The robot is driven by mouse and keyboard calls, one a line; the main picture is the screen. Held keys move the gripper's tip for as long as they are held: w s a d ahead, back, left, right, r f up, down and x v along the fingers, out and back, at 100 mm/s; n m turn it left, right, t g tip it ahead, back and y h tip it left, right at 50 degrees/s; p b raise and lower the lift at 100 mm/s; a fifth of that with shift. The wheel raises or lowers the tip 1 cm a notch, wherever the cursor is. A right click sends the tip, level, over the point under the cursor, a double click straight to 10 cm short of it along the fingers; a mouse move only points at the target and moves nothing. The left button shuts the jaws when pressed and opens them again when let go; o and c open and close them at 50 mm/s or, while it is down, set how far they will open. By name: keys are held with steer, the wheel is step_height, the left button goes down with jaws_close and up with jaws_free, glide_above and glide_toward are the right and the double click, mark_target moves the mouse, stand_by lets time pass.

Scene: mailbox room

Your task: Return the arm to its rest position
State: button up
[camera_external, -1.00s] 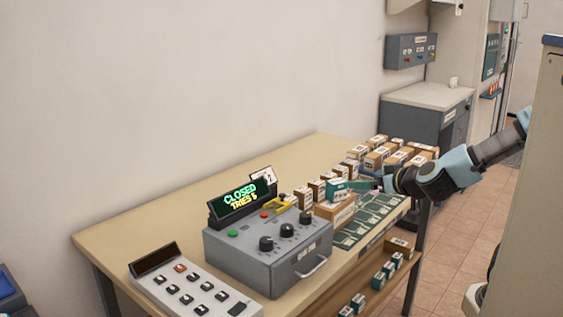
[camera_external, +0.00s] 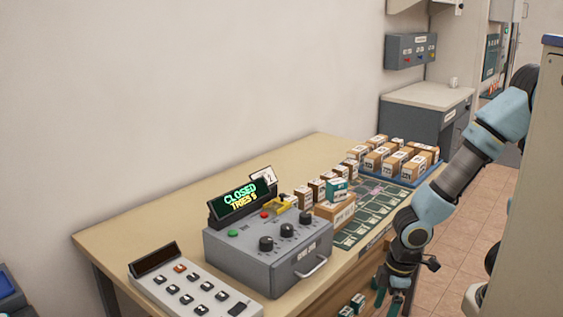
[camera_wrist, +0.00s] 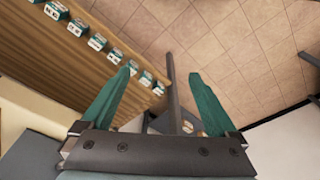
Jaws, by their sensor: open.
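My gripper (camera_external: 392,293) hangs pointing down in front of the table's right front edge in the external view. In the wrist view my gripper (camera_wrist: 165,100) shows two teal fingers spread wide with nothing between them. My arm bends down from the upper right, beside the pale cabinet edge.
The table (camera_external: 140,225) carries a grey control box (camera_external: 260,255) reading CLOSED, a keypad (camera_external: 190,290), a green slotted mat (camera_external: 365,222) and a blue tray (camera_external: 425,177) of cartons. The lower shelf (camera_wrist: 60,50) holds several small boxes. Tiled floor (camera_external: 460,225) lies right.

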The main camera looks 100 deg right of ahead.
step_height(320, 180, up, 10)
steer(key=p, duration=1)
steer(key=shift+r, duration=0.1)
